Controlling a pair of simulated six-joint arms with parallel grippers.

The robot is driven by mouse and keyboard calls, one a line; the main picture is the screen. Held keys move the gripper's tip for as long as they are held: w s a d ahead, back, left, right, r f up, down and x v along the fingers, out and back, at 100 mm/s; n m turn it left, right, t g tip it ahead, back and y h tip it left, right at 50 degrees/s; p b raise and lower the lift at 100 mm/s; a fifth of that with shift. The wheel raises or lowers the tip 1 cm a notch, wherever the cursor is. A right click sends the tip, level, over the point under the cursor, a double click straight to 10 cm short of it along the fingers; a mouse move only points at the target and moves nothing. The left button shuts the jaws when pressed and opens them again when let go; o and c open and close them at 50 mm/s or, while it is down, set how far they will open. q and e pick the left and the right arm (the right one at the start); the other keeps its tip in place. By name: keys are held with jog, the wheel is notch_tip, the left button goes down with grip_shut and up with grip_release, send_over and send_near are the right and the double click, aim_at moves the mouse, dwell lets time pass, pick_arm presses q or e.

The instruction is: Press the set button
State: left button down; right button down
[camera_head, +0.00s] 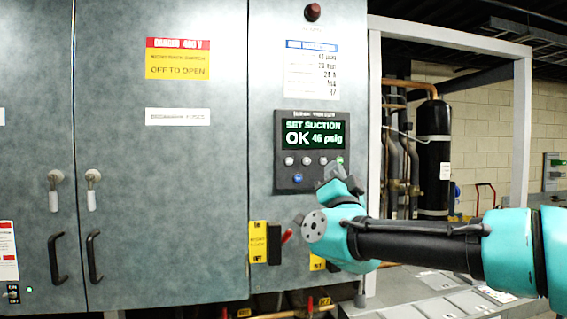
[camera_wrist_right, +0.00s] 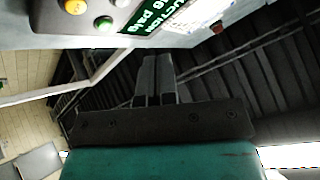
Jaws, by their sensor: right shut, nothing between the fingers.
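The controller panel (camera_head: 283,127) is on the grey cabinet, its lit green screen (camera_head: 312,134) reading "SET SUCTION OK 46 psig". The button labels are too small to read. My right gripper (camera_head: 333,171) is shut and empty, in front of the panel's lower right corner, partly hiding it. In the right wrist view its fingers (camera_wrist_right: 158,60) are together, below the screen and a green button (camera_wrist_right: 103,23). Contact cannot be told. My left gripper is out of view.
Below the panel are a yellow-plated disconnect switch (camera_head: 258,243) and a red lever (camera_head: 287,236). Cabinet doors with black handles (camera_head: 95,257) fill the left. A white frame post (camera_head: 374,120) stands right of the cabinet, with a black cylinder (camera_head: 433,150) behind it.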

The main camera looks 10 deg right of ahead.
aim_at(289, 161)
jog(key=s+a+r+n+t+y, duration=0.1)
jog(key=s+a+n+y, duration=0.2)
jog(key=a+y, duration=0.4)
jog(key=shift+r, duration=0.3)
jog(key=shift+a, duration=0.1)
jog(key=shift+h, duration=0.3)
jog(key=shift+w, duration=4.4)
jog(key=shift+w, duration=0.4)
jog(key=shift+w, duration=0.4)
jog(key=shift+s, duration=0.8)
